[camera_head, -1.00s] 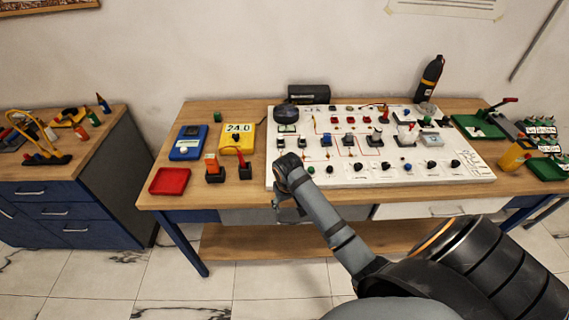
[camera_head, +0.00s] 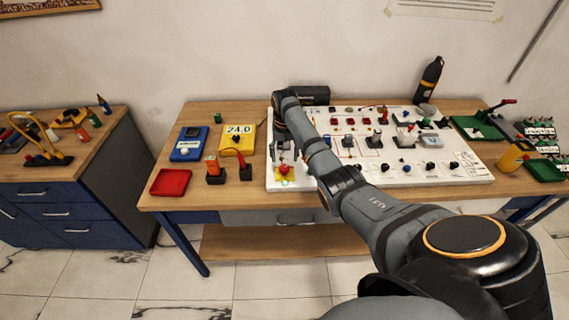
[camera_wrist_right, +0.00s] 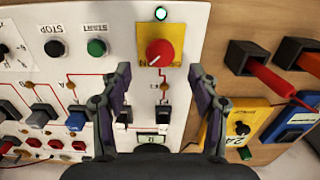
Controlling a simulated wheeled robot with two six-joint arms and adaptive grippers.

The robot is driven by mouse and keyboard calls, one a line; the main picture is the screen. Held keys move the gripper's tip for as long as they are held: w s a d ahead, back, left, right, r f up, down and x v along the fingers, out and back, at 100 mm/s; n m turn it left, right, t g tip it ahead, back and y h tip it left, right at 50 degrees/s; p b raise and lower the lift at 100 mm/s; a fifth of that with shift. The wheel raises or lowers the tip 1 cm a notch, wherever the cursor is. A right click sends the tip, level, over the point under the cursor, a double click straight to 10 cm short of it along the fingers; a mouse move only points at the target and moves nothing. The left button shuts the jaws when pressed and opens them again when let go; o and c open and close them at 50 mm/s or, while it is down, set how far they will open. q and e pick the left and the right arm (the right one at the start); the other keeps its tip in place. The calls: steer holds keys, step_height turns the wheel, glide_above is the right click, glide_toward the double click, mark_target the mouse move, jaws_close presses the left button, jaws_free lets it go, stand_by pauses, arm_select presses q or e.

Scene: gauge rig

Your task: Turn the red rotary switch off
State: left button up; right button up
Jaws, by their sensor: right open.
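The red rotary switch (camera_head: 284,169) sits on a yellow plate at the front left of the white panel (camera_head: 450,178). In the right wrist view the red knob (camera_wrist_right: 159,50) is near the top centre, with a white pointer mark on it. My right gripper (camera_wrist_right: 160,75) is open and empty. Its two fingers stand on either side, just below the knob in the picture, apart from it. In the head view my right gripper (camera_head: 281,146) is over the panel's left part, behind the switch, partly hidden by my arm. My left gripper is not in view.
A lit greenish lamp (camera_wrist_right: 160,13) is beside the knob. Black STOP (camera_wrist_right: 54,48) and green START (camera_wrist_right: 96,47) buttons sit to its left in the wrist view. A yellow meter (camera_head: 238,139), blue meter (camera_head: 189,143) and red tray (camera_head: 170,182) lie left of the panel.

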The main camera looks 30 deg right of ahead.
mark_target(284, 167)
step_height(284, 167, down, 5)
steer(key=shift+f, duration=0.15)
steer(key=c, duration=1.2)
steer(key=shift+n, duration=0.3)
steer(key=n+p, duration=0.1)
steer(key=n, duration=0.2)
steer(key=shift+n+p, duration=0.3)
steer(key=shift+p, duration=0.1)
steer(key=n+p, duration=0.1)
steer(key=n, duration=1.2)
steer(key=shift+n+p, duration=0.3)
steer(key=shift+n, duration=0.3)
